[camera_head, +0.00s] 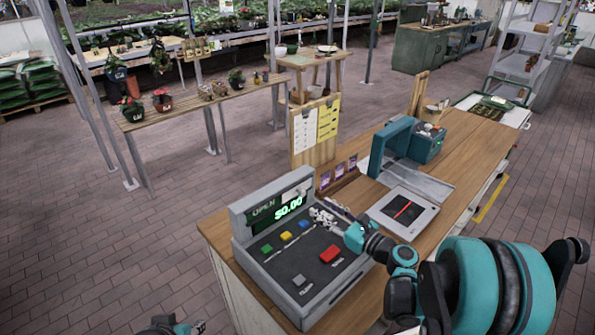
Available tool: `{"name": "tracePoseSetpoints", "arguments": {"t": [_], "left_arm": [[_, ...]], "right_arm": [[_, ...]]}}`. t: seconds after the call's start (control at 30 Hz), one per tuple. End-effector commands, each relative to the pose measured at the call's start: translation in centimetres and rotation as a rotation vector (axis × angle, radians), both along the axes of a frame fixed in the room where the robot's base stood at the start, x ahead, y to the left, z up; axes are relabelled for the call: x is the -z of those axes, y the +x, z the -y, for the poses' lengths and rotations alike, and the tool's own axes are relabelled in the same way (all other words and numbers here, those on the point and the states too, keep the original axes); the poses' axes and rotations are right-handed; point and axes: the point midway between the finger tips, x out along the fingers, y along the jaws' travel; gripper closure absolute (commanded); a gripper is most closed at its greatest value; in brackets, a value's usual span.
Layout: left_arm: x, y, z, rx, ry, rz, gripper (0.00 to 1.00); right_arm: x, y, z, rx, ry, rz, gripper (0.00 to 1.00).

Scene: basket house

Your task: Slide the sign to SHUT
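The sign is on the upper front of the grey cash register (302,262). Its green word OPEN (263,212) shows at the left. A pale grey slider plate (294,193) sits at the right of the sign, and no word SHUT can be read. A green $0.00 display (288,208) is just below. My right gripper (318,215) is over the register's upper right part, just right of the display and below the slider. Its fingers are small and it is unclear whether they are apart or touch anything. My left gripper (180,329) is at the bottom edge, mostly cut off.
The register stands on a wooden counter (462,160). It has coloured buttons, including a red one (331,254) near my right wrist. Behind it are a board with papers (316,130), a card rack (340,176), a flat grey device (403,212) and a teal machine (391,146).

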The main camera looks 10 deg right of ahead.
Motion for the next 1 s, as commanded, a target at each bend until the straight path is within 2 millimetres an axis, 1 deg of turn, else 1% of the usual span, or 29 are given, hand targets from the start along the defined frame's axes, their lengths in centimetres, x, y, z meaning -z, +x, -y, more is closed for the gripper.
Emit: {"name": "tracePoseSetpoints", "arguments": {"t": [0.07, 0.13, 0.4, 0.53, 0.7, 0.9, 0.93, 0.97, 1.0], "left_arm": [[0.0, 0.0, 0.0, 0.000, 0.000, -0.001, 0.60], [0.1, -0.1, 0.0, 0.000, 0.000, -0.001, 0.60], [0.7, 0.0, 0.0, 0.000, 0.000, 0.000, 0.60], [0.9, 0.0, 0.0, 0.000, 0.000, 0.000, 0.60], [1.0, 0.0, 0.0, 0.000, 0.000, 0.000, 0.60], [0.9, 0.0, 0.0, 0.000, 0.000, 0.000, 0.60], [0.9, 0.0, 0.0, 0.000, 0.000, 0.000, 0.60], [0.9, 0.0, 0.0, 0.000, 0.000, 0.000, 0.60], [0.9, 0.0, 0.0, 0.000, 0.000, 0.000, 0.60]], "right_arm": [[-0.1, 0.4, 0.1, 0.003, 0.031, -0.004, 0.60], [-0.1, 0.9, -0.3, 0.002, 0.039, -0.005, 0.60], [0.0, 4.6, -2.8, 0.000, 0.035, -0.004, 0.60], [0.0, 5.9, -3.6, 0.001, 0.033, -0.004, 0.60], [-0.1, 6.6, -4.1, 0.003, 0.032, -0.004, 0.60], [-0.1, 6.6, -4.1, 0.004, 0.032, -0.004, 0.60], [-0.1, 6.6, -4.1, 0.004, 0.032, -0.004, 0.63], [-0.1, 6.6, -4.1, 0.004, 0.032, -0.004, 0.71], [-0.1, 6.6, -4.1, 0.004, 0.032, -0.004, 0.81]]}}
